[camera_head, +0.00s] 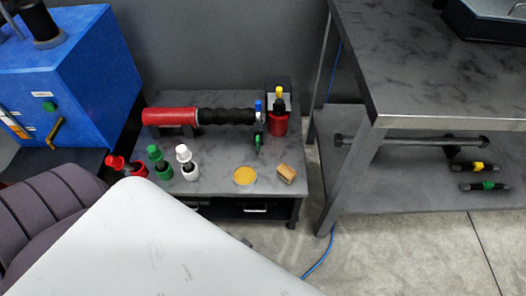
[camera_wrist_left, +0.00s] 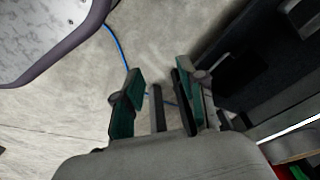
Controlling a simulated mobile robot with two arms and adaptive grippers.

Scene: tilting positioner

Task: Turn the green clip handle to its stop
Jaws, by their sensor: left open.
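A small green handle (camera_head: 258,141) hangs at the right end of the red and black cylinder (camera_head: 200,116) on the low dark table, below a blue-tipped part (camera_head: 258,105). I take it for the green clip handle; it is too small to tell its exact angle. My left gripper (camera_wrist_left: 158,95) shows in the left wrist view, open and empty, with its fingers apart above the floor. It is not visible in the head view, and the handle is not recognisable between its fingers. My right gripper is not in view.
Red, green and white capped bottles (camera_head: 160,162), a yellow disc (camera_head: 245,176) and a brown block (camera_head: 287,173) stand on the low table (camera_head: 215,187). A blue machine (camera_head: 75,80) is at left, a taller workbench (camera_head: 430,60) at right. A blue cable (camera_head: 322,255) lies on the floor.

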